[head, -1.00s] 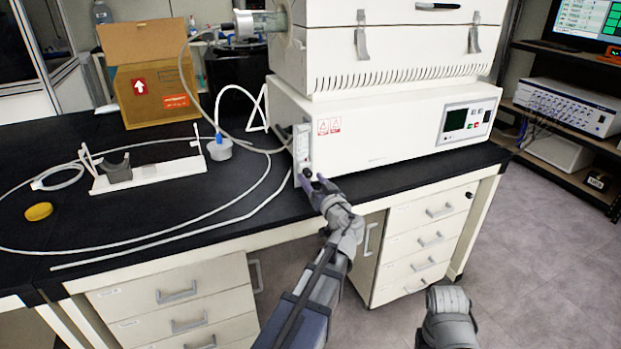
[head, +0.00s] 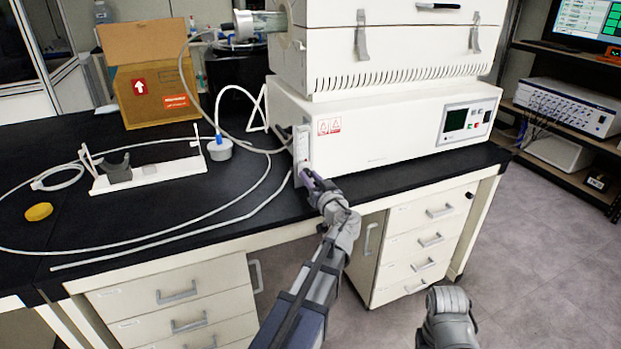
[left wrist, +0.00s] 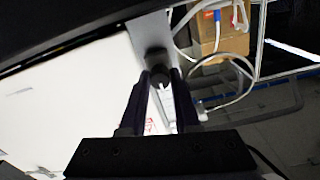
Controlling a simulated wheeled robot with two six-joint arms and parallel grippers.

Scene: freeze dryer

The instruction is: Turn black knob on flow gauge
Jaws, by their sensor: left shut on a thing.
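The flow gauge (head: 301,143) is a narrow pale upright strip on the front left corner of the white freeze dryer's base unit. My left gripper (head: 305,173) is at the gauge's lower end, with its fingers close together there. In the left wrist view, the dark round knob (left wrist: 160,77) sits between the two fingertips of my left gripper (left wrist: 160,82), which are shut on it. In the head view the fingers hide the knob. My right gripper is not in view.
The white base unit (head: 385,128) stands on the black bench (head: 225,205). A white hose (head: 160,236) loops across the bench. A white stand (head: 165,173), a yellow cap (head: 39,211) and a cardboard box (head: 155,85) are farther left. Drawers (head: 425,235) lie below the bench edge.

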